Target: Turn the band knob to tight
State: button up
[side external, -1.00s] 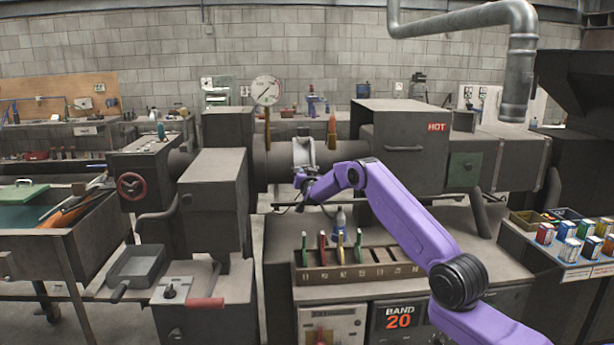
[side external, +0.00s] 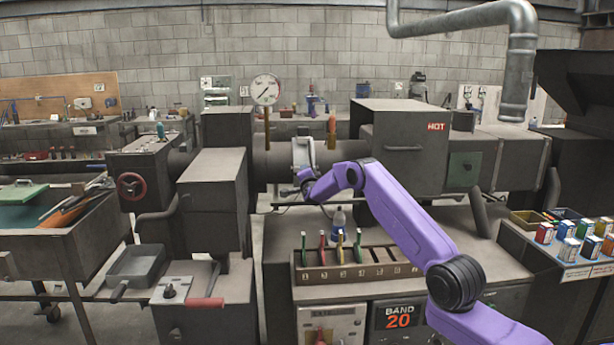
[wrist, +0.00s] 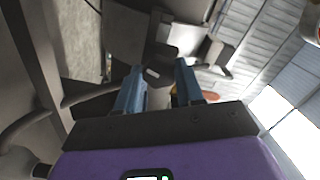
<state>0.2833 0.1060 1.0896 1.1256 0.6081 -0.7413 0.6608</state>
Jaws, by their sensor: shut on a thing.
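The band is a pale grey ring (side external: 303,153) around the dark horizontal tube (side external: 345,150), at the middle of the side view. My gripper (side external: 300,178) is just below and in front of it. In the wrist view my two blue fingers (wrist: 158,88) are shut on a dark knob (wrist: 160,70) with a short white mark, which I take as the band knob. Its lower part is hidden between the fingers. The knob is too small and covered to make out in the side view. A panel (side external: 398,317) at the bottom reads "BAND 20".
A dark rack (side external: 360,273) with several coloured-handled pieces stands on the bench below my gripper, with a bottle (side external: 338,220) behind it. A housing marked HOT (side external: 405,140) is right of the band. A round gauge (side external: 265,89) stands above the tube.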

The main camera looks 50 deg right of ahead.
jog(key=m, duration=1.3)
jog(key=shift+f+m, duration=0.15)
jog(key=shift+m, duration=0.25)
dwell(0.3)
jog(key=o, duration=1)
jog(key=shift+o, duration=0.2)
jog(key=v, duration=1.7)
jog(key=shift+a, duration=0.2)
jog(key=shift+s, duration=0.1)
